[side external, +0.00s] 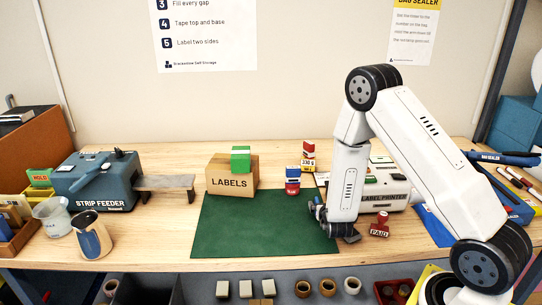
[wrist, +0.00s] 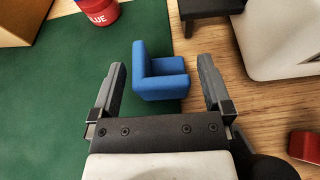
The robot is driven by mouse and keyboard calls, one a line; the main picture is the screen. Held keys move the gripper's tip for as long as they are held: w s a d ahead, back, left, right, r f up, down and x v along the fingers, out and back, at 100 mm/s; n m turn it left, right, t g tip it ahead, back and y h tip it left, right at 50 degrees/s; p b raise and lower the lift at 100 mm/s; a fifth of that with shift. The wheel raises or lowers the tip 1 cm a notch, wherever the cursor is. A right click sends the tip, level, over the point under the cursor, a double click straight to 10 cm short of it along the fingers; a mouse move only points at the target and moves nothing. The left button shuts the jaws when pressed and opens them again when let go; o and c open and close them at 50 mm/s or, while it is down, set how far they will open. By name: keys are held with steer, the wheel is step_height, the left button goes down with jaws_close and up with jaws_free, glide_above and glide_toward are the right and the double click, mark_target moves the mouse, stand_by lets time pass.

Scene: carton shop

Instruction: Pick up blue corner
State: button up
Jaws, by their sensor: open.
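The blue corner (wrist: 165,80) is an L-shaped foam-like piece. In the wrist view it lies at the right edge of the green mat (wrist: 60,115), close to the bare wood. My gripper (wrist: 164,84) is open, with one finger on each side of the blue corner and a gap on both sides. In the side view my gripper (side external: 335,228) is low over the right end of the mat (side external: 262,232). The blue corner is mostly hidden there by my gripper and arm.
A red and blue glue pot (wrist: 97,12) stands beyond the corner at the upper left. The LABELS carton (side external: 231,183) has a green and white block (side external: 240,159) on top. The label printer (side external: 385,192) and a red PAID stamp (side external: 379,226) stand to the right. The mat's front left is clear.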

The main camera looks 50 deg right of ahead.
steer(key=shift+x, duration=0.85)
steer(key=c, duration=1.1)
steer(key=shift+r, duration=0.2)
steer(key=shift+r, duration=4.85)
